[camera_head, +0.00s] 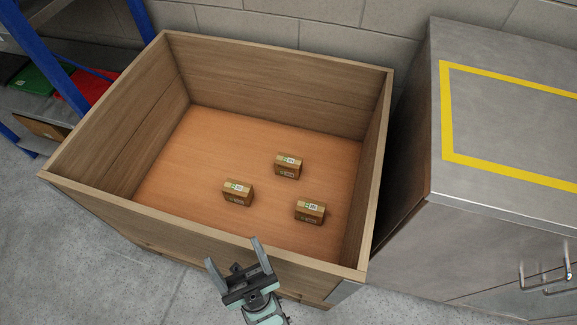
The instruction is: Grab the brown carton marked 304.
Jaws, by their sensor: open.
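Three small brown cartons lie apart on the floor of a large wooden crate (80,188). One carton (288,166) is farthest back, one carton (238,193) is nearer and to the left, and one carton (310,211) is nearer and to the right. Each has a pale label on top, too small to read, so I cannot tell which is marked 304. My gripper (236,254) is open and empty. In the picture it overlaps the crate's near wall, below the left carton, and touches no carton.
The crate's walls stand high around the cartons. A metal cabinet (480,240) with a yellow-taped outline on top stands to the right. Blue shelving (68,92) with a green and a red item is at the left. A block wall is behind. The crate floor is mostly clear.

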